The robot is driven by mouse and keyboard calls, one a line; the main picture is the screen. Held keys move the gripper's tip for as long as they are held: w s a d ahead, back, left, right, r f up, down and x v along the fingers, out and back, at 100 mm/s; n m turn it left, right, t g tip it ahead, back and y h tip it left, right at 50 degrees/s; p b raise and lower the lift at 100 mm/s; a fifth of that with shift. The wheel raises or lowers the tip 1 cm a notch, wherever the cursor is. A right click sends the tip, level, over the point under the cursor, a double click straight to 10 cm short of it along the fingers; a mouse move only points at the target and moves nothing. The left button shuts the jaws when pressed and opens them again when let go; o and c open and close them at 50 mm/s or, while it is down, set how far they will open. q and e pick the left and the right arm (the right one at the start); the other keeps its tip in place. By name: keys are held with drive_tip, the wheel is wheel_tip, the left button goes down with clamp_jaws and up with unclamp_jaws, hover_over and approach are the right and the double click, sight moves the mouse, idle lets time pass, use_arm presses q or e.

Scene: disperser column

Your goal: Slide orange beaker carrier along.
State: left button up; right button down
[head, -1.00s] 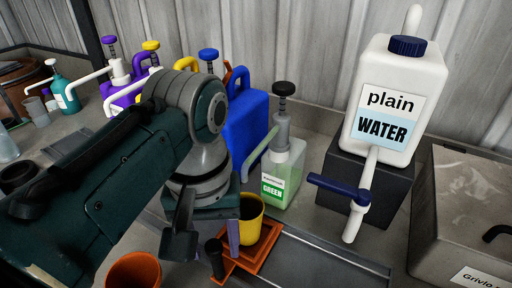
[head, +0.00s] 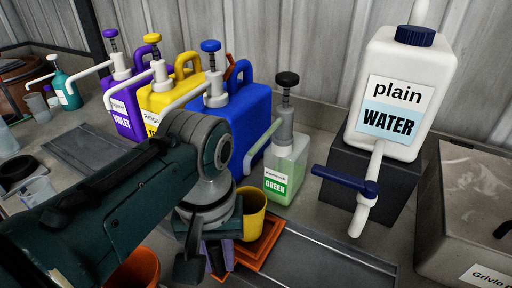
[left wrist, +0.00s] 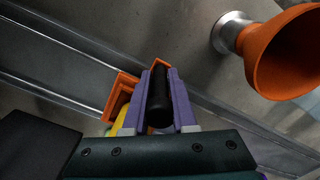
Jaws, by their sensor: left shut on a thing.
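The orange beaker carrier (head: 266,241) lies flat on a grey metal track, holding a yellow beaker (head: 253,222). It shows partly in the left wrist view (left wrist: 118,92), behind the fingers. My left gripper (head: 218,258) is down at the carrier's near left side. In the left wrist view its purple fingers (left wrist: 160,100) are shut on the carrier's upright black handle (left wrist: 160,95). In the head view my gripper hides the handle and the carrier's left part. My right gripper is not in view.
A green-labelled dispenser bottle (head: 287,165) stands behind the carrier. Blue (head: 248,122), yellow (head: 185,90) and violet (head: 122,110) dispensers stand left of it. A white water jug (head: 398,95) is at right. An orange cup (head: 137,270) is near the front. The track right of the carrier is clear.

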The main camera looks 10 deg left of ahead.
use_arm(q)
clamp_jaws()
idle(0.9)
